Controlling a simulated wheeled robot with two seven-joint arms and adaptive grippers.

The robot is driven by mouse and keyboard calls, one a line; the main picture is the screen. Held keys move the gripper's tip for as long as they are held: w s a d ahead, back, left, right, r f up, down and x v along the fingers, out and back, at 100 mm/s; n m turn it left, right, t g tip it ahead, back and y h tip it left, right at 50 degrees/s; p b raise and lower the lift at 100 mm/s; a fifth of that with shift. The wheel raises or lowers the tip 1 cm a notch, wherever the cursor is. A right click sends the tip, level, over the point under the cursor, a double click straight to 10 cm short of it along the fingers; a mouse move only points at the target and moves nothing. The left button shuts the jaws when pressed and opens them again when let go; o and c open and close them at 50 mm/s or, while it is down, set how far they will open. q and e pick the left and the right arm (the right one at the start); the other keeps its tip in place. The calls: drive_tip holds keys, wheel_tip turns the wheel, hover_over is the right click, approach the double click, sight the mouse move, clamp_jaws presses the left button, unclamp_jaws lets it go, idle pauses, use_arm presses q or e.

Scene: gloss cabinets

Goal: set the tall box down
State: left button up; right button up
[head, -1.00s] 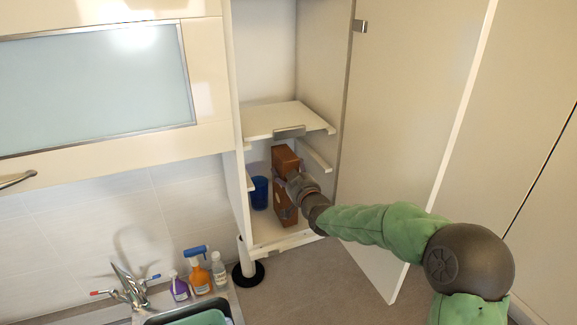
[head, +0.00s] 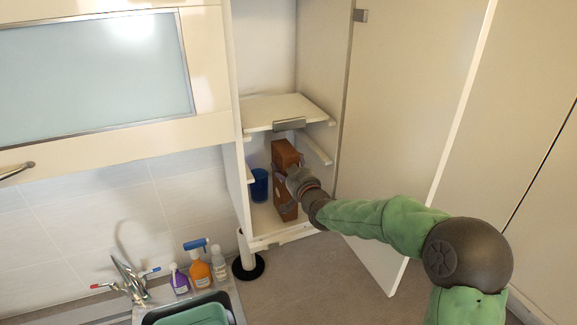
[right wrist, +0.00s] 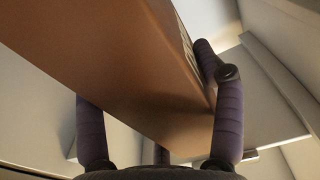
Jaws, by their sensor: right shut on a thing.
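The tall box (head: 284,158) is brown and stands roughly upright inside the open cabinet, in the compartment below the middle shelf. My right gripper (head: 293,180) reaches in from the right and is shut on the box. In the right wrist view the box (right wrist: 125,75) fills much of the picture, with the fingers of my right gripper (right wrist: 160,125) on either side of it. The box's lower end is near the cabinet floor (head: 268,222); I cannot tell whether it touches. My left gripper is not in view.
A blue cup (head: 259,186) stands just left of the box. The middle shelf (head: 285,109) is above it. The open cabinet door (head: 405,120) is right of the opening. Several bottles (head: 199,270) stand by the sink, near a black-based holder (head: 248,268).

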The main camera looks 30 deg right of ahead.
drive_tip(key=shift+f+b, duration=0.15)
drive_tip(key=shift+b, duration=0.2)
drive_tip(key=o, duration=1.8)
drive_tip(key=shift+c, duration=0.2)
drive_tip(key=s, duration=1.2)
drive_tip(key=shift+a, duration=0.4)
